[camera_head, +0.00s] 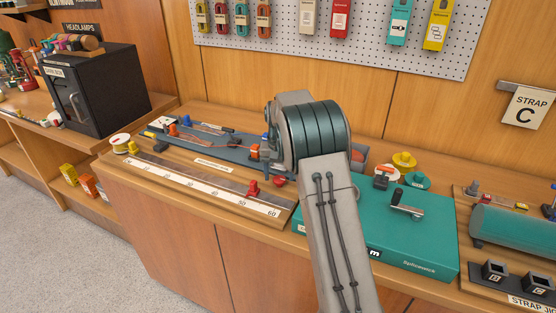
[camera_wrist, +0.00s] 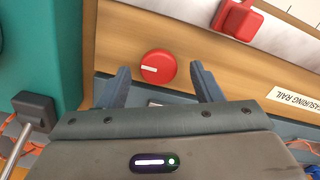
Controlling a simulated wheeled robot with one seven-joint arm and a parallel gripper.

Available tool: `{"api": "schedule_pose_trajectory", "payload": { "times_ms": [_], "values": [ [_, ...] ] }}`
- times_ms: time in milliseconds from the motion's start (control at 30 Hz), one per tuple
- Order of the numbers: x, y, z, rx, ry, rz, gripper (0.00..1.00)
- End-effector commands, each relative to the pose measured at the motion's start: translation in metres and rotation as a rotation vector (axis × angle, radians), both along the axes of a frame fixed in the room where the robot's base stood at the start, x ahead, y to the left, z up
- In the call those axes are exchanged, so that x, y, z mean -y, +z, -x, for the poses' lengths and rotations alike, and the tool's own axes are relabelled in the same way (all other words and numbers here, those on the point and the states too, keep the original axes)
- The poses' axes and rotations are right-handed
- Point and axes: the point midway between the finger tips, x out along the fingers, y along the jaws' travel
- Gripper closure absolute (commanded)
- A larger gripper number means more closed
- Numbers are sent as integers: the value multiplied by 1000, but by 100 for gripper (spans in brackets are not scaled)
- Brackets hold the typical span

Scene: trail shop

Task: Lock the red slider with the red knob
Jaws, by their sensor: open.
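The red slider (camera_head: 253,189) sits on the white scale of the measuring rail (camera_head: 207,185), near its 60 end. It also shows at the top of the wrist view (camera_wrist: 238,18). The red knob (camera_head: 279,181) is on the wood beside the rail, near the slider. In the wrist view the round red knob (camera_wrist: 158,66) with a white mark lies between the two blue fingertips. My gripper (camera_wrist: 161,78) is open around or above the knob; I cannot tell if the fingers touch it. In the head view the gripper is mostly hidden behind my arm.
A teal box (camera_head: 420,240) with a crank stands right of my arm, and it shows at the left in the wrist view. A strap jig (camera_head: 510,245) is at the far right. A white spool (camera_head: 120,142) is at the rail's left end. A pegboard (camera_head: 370,40) hangs behind.

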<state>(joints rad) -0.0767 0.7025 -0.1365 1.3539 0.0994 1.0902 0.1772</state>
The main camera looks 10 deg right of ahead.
Motion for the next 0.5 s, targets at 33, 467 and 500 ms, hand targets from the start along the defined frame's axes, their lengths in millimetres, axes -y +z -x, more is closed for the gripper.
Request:
{"api": "schedule_pose_trajectory", "payload": {
  "times_ms": [33, 467, 500],
  "values": [
    [0, 7, -1, 4, 0, 0, 41],
    [-1, 99, -2, 5, 0, -1, 41],
    [0, 107, -2, 6, 0, 0, 41]
  ]
}}
